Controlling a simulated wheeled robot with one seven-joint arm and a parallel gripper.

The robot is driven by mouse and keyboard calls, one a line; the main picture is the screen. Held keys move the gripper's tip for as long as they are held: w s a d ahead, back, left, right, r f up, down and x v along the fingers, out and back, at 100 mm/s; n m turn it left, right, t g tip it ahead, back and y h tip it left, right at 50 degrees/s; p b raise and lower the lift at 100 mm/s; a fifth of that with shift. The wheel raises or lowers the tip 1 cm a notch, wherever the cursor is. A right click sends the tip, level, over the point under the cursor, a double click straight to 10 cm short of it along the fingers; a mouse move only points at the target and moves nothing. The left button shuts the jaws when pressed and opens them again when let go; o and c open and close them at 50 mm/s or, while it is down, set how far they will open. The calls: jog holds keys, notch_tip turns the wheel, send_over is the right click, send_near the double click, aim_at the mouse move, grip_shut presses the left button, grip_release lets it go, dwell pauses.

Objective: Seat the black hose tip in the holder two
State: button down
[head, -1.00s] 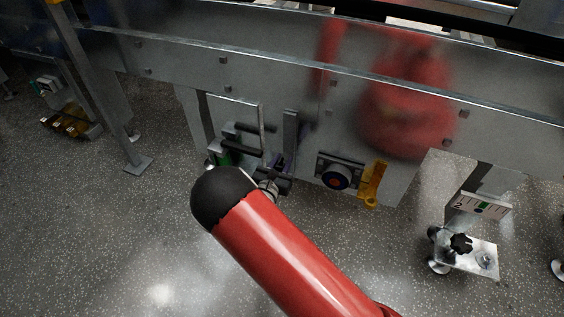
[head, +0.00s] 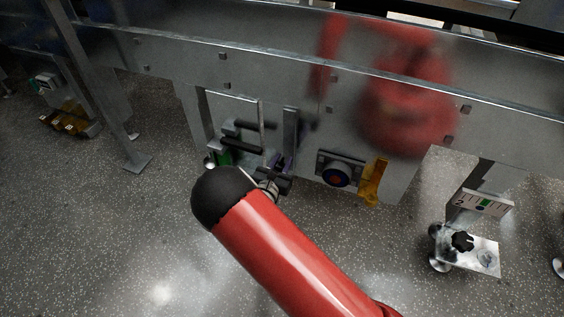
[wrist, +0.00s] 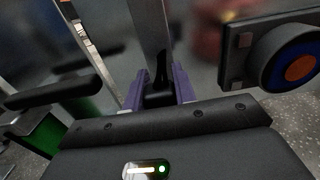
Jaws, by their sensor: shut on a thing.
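My gripper (wrist: 160,92) shows at the middle of the wrist view, its two purple fingers closed on a small black piece, which looks like the black hose tip (wrist: 161,78). The tip points up and away, in front of or against a vertical grey metal post (wrist: 150,30); I cannot tell whether they touch. In the head view my gripper (head: 284,166) is small and partly hidden behind my red arm. The post (head: 290,135) rises just above it. I cannot make out a marked holder two there. A plate marked 2 (head: 484,203) stands at the far right.
Black bars (head: 240,145) and a green block (head: 223,157) lie close left of my gripper. A round blue-and-orange button (head: 336,174) and a yellow tab (head: 373,182) are to its right. A bracket with a black knob (head: 462,241) stands lower right. The speckled floor is open.

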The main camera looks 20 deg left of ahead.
jog(key=shift+f+b, duration=0.5)
jog(key=shift+f, duration=0.4)
jog(key=shift+f, duration=0.1)
jog(key=shift+f, duration=0.3)
jog(key=shift+f+b, duration=0.15)
jog(key=shift+b, duration=0.15)
jog(key=shift+c, duration=2.4)
grip_release()
jog(key=s+p, duration=0.2)
jog(key=s, duration=0.7)
jog(key=shift+a, duration=0.35)
